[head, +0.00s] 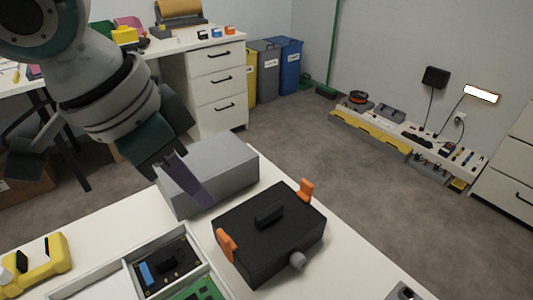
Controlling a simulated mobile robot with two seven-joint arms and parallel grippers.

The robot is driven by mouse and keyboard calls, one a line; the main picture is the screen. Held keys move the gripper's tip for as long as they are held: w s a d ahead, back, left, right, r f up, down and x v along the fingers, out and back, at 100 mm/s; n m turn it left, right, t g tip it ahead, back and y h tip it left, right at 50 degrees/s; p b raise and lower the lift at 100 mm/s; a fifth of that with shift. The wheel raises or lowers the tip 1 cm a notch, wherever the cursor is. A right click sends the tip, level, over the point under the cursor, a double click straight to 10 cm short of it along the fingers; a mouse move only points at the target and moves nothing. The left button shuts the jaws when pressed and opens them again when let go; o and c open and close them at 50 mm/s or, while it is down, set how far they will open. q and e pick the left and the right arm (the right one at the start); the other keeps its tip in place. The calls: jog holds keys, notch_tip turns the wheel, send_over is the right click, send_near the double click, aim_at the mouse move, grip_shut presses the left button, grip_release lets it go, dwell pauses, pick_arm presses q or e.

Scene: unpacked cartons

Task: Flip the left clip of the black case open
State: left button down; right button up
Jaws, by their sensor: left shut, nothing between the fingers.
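The black case (268,232) sits on the white table with a dark handle (269,215) on its lid. Its orange left clip (227,246) is at the left edge, and its orange right clip (306,189) sticks up at the far right edge. I cannot tell for sure whether the left clip is latched. My left gripper (207,200) is shut and empty, pointing down above and behind the left clip, apart from it. It partly hides the grey box. My right gripper is not in view.
A grey box (225,163) stands right behind the case. A grey knob-like part (297,260) is at the case's front. A tray (118,276) with circuit boards and a yellow tool (45,262) lie to the left. The table right of the case is mostly clear.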

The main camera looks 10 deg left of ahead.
aim_at(228, 245)
pick_arm(q)
jog(key=b+x, duration=0.2)
jog(key=x, duration=0.8)
jog(key=shift+b, duration=0.35)
jog(key=shift+w, duration=0.1)
